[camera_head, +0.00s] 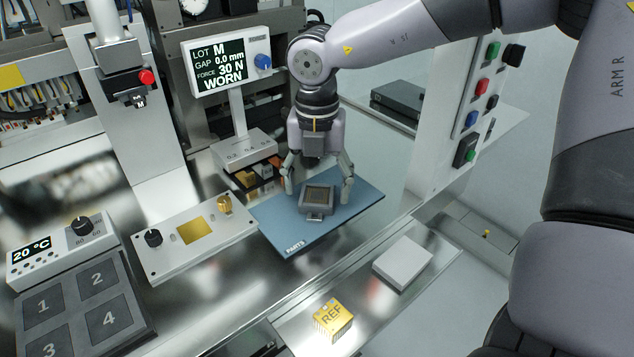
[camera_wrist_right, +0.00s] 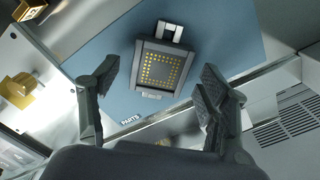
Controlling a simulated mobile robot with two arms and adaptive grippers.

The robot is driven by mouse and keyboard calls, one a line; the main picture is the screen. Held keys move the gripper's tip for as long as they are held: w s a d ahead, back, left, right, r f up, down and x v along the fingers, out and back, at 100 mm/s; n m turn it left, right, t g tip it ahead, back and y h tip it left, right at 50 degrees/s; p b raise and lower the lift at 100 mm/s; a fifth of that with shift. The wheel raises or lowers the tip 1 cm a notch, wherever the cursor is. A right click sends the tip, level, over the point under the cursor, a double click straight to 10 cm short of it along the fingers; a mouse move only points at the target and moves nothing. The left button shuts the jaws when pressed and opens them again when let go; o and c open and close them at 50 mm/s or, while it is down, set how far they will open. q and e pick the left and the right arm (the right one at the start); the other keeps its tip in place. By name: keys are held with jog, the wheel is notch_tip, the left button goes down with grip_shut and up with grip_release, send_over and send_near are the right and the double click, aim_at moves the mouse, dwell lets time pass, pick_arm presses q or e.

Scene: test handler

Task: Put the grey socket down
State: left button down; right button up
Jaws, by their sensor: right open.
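The grey socket (camera_head: 318,201) lies on the blue parts mat (camera_head: 357,197), near its middle. In the right wrist view the socket (camera_wrist_right: 160,68) shows a square of gold contacts inside a dark frame, with a latch at its top edge. My right gripper (camera_head: 318,190) is open above the mat, its fingers on either side of the socket. In the right wrist view the gripper (camera_wrist_right: 155,97) has its fingers wide apart, and nothing is held between them. My left gripper is in neither view.
A plate with a gold pad (camera_head: 165,255) is at left. A gold REF block (camera_head: 333,319) and a white block (camera_head: 402,262) lie in front.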

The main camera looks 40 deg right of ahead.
aim_at(317, 195)
jog(key=shift+r, duration=0.1)
jog(key=shift+r, duration=0.2)
notch_tip(317, 195, up, 12)
jog(key=b, duration=0.2)
jog(key=shift+f, duration=0.15)
dwell(0.4)
